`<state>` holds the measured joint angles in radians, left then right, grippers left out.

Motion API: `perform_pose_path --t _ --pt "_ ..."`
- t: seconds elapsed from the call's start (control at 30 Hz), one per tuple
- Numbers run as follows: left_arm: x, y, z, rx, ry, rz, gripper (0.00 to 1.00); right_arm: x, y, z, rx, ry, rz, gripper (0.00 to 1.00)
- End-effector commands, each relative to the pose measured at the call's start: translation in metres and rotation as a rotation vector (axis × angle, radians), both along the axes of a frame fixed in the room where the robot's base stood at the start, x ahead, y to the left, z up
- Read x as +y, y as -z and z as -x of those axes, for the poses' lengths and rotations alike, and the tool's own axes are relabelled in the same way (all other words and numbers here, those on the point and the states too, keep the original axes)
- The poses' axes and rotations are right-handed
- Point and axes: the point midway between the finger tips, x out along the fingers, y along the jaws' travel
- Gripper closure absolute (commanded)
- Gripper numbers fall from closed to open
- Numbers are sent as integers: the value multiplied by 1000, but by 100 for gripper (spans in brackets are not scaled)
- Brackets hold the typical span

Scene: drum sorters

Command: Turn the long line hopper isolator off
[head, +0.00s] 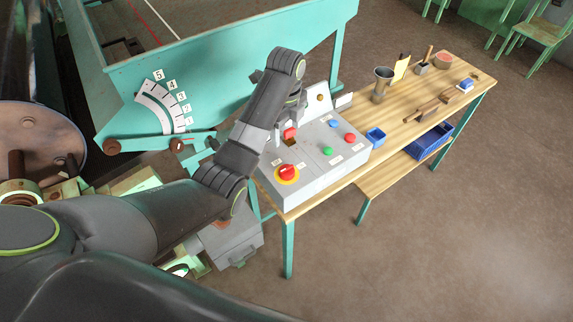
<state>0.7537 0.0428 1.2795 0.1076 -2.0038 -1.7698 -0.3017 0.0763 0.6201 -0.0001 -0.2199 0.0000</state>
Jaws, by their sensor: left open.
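A grey control box (322,160) sits at the near left end of a wooden bench. On its near corner is a red rotary knob on a yellow disc (287,174); the small labels are too small to read, so I cannot tell which control is the hopper isolator. A red control (290,132) and a small brown part (291,142) are further back on the box. Round buttons in blue (333,123), red (349,138) and green (327,152) are on its top. My left gripper (294,112) is open above the back of the box, apart from the knob and partly hidden by my arm.
A blue crate (428,141) is on the lower shelf. A teal machine (215,75) with a numbered scale (161,106) stands behind.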

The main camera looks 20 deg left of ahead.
Motion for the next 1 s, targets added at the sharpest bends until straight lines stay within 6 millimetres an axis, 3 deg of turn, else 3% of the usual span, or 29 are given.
perform_pose_path --t 0.17,0.67,0.73,1.0 --pt "-1 6 -1 5 18 -1 33 -3 9 0 0 -2 4 64" --pt "-1 63 -1 3 15 -1 33 -4 65 0 0 -1 5 64" --pt "-1 73 1 9 14 -2 33 -4 53 -1 0 -1 5 64" --pt "-1 130 0 7 14 -1 33 -4 44 -1 -1 -2 5 64"
